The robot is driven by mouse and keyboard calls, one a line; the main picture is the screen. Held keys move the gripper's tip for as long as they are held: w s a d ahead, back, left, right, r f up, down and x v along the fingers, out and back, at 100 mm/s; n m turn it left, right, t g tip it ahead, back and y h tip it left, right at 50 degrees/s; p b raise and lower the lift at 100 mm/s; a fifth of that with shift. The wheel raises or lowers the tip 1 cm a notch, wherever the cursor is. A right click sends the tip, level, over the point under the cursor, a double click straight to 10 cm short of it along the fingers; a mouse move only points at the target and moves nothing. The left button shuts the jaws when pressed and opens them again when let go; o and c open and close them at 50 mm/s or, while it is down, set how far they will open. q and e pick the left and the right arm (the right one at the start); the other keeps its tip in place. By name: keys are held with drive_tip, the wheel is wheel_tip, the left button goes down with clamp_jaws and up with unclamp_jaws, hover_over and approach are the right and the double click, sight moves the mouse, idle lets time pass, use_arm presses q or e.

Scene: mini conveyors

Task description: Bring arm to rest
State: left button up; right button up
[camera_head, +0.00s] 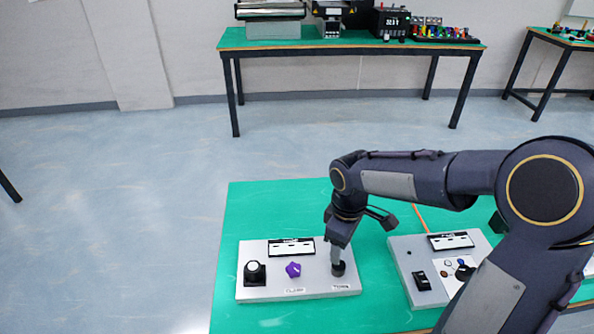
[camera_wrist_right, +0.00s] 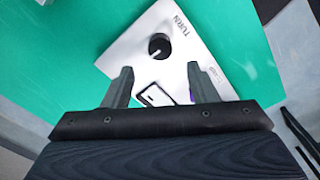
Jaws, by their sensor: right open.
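My right gripper (camera_head: 341,243) reaches down over the right end of a light grey control panel (camera_head: 318,282) on the green table. Its fingers (camera_wrist_right: 160,68) are apart, with nothing held between them in the right wrist view. Just beyond the fingertips in that view is a round black knob (camera_wrist_right: 160,46) beside the word TURN. The knob also shows below the gripper in the head view (camera_head: 339,269); whether a finger touches it is hard to tell. My left gripper is not in view.
The panel also has a purple knob (camera_head: 293,270) and a black round control (camera_head: 254,272). A second panel (camera_head: 403,255) with a black switch (camera_head: 421,281) stands to the right, partly behind my arm. The green table (camera_head: 245,208) is bare at left and behind.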

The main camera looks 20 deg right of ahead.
drive_tip(key=shift+r, duration=0.1)
drive_tip(key=s+a+r+m+t+y+p, duration=0.2)
drive_tip(key=s+r+m, duration=0.3)
drive_tip(key=s, duration=0.3)
drive_tip(key=s+a+r+m+t+y+p, duration=0.1)
drive_tip(key=s+a+r+m+t+p, duration=0.1)
drive_tip(key=s+r+m, duration=0.3)
drive_tip(key=shift+s+r+t+y, duration=0.45)
drive_tip(key=shift+s+t, duration=0.35)
drive_tip(key=shift+s, duration=1.2)
drive_tip(key=shift+a, duration=0.1)
